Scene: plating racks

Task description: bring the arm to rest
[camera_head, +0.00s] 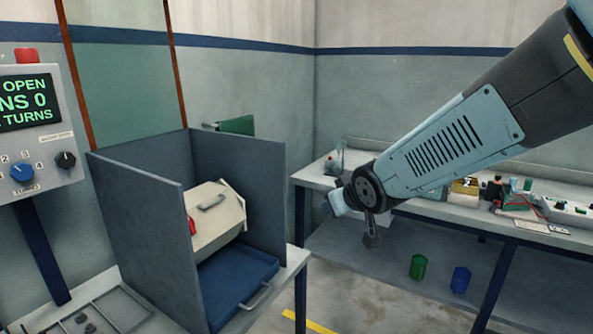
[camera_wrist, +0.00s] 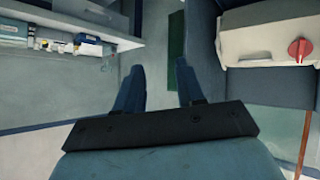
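My arm reaches in from the upper right in the head view and slopes down to the left. Its end is in front of the back workbench (camera_head: 398,203), to the right of the grey booth (camera_head: 237,165). In the wrist view my gripper (camera_wrist: 160,67) has its two blue fingers well apart, with nothing between them. The fingers appear clear of the surfaces around them. In the head view the fingers are too small and partly hidden to read clearly.
The booth holds a cream box (camera_head: 216,225) with a red knob (camera_wrist: 300,49) above a blue tray (camera_head: 232,288). A control panel (camera_head: 28,130) reading "OPEN" stands at left. Green (camera_head: 418,267) and blue (camera_head: 460,279) bins are under the workbench. Floor between is clear.

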